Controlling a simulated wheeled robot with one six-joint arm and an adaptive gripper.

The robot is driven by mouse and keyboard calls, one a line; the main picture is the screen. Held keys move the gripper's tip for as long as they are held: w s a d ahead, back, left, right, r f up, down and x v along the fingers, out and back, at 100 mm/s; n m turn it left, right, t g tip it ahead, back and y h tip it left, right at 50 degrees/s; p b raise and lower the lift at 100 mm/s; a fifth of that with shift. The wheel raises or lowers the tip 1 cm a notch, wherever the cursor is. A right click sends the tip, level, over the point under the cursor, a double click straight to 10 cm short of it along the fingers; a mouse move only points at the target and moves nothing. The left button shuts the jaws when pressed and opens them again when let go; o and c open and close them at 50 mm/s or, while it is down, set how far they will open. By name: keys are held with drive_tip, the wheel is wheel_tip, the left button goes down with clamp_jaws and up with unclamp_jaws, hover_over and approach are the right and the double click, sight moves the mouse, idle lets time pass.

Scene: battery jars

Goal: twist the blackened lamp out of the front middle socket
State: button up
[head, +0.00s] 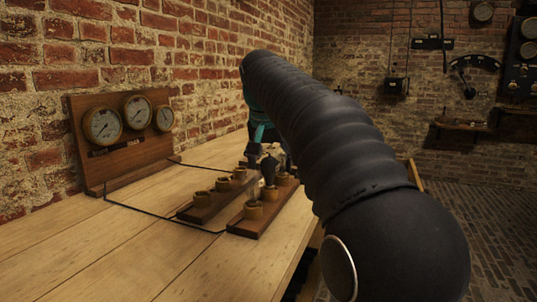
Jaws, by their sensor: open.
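Two dark wooden strips on the bench carry short brass-coloured sockets. A dark, blackened lamp (269,169) stands upright over the middle socket. My gripper (267,157) is small and partly hidden behind my arm. It is open, pointing down at about the lamp's upper part. I cannot tell whether its fingers are around the lamp or beside it, or touching it.
The back strip (196,212) holds more sockets, such as this one (202,198). A black wire (150,212) loops over the wooden bench (90,265). A gauge board (90,155) stands against the brick wall. The bench's near left is clear. My arm hides much of the right.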

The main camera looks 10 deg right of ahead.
drive_tip(key=shift+w+f, duration=0.1)
drive_tip(key=shift+f, duration=0.15)
drive_tip(key=c, duration=1.4)
drive_tip(key=n+y+p, duration=0.1)
drive_tip(key=n, duration=0.3)
drive_tip(key=shift+a+n+y, duration=0.1)
drive_tip(key=shift+n+y, duration=0.2)
drive_tip(key=shift+y, duration=0.1)
drive_tip(key=shift+a+n+t+y+p, duration=0.1)
drive_tip(key=shift+n+t+y+p, duration=0.25)
drive_tip(key=shift+n, duration=0.55)
drive_tip(key=n+g+y+p, duration=0.1)
drive_tip(key=n+p, duration=0.1)
drive_tip(key=n, duration=0.1)
drive_tip(key=shift+a+n, duration=0.1)
drive_tip(key=shift+n, duration=0.3)
drive_tip(key=shift+a+n+y, duration=0.1)
drive_tip(key=shift+n+y, duration=0.55)
drive_tip(key=shift+n, duration=0.65)
